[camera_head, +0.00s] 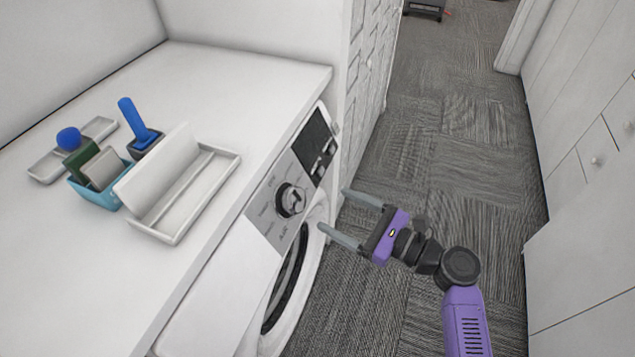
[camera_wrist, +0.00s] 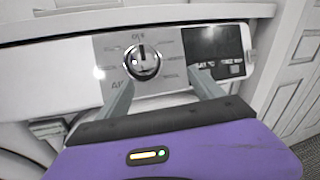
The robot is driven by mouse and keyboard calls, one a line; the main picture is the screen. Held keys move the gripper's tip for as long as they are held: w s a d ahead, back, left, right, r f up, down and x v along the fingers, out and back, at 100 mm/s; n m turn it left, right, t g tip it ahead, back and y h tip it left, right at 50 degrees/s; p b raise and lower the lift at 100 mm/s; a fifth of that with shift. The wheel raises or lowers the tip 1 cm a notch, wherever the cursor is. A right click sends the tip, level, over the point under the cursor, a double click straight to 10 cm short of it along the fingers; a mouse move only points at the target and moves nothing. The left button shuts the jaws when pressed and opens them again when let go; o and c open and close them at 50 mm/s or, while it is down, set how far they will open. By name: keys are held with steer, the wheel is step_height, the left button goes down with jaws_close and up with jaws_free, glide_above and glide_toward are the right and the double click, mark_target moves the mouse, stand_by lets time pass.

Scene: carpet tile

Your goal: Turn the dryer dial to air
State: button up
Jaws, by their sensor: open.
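The dryer (camera_head: 225,278) is white with a round door and stands under the counter on the left. Its round silver dial (camera_head: 291,201) sits on the grey front panel, with printed labels around it. In the wrist view the dial (camera_wrist: 143,62) has its pointer ridge near upright, toward a label at the top. "AIR" is printed at the dial's lower left. My purple gripper (camera_head: 332,214) is open and empty, in front of the panel and right of the dial. In the wrist view its fingers (camera_wrist: 160,90) point at the panel, with the dial between and beyond them, apart from it.
A white counter (camera_head: 250,85) runs above the dryer. It holds a white open tray (camera_head: 180,195), a teal box (camera_head: 95,188) and a blue-handled brush (camera_head: 133,120). A dark display (camera_wrist: 212,45) is right of the dial. White cabinets (camera_head: 590,180) line the right; carpet between is clear.

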mark_target(302, 204)
steer(key=shift+m+g+y, duration=0.6)
steer(key=shift+m+g, duration=0.1)
steer(key=shift+m, duration=0.2)
steer(key=shift+w+a+r, duration=0.1)
steer(key=shift+w+a, duration=0.15)
steer(key=shift+a, duration=1.1)
steer(key=shift+w+a+r, duration=0.1)
steer(key=shift+w+a, duration=0.15)
steer(key=shift+a, duration=1.15)
steer(key=shift+w+a, duration=0.25)
steer(key=shift+a, duration=1.1)
steer(key=c, duration=1.4)
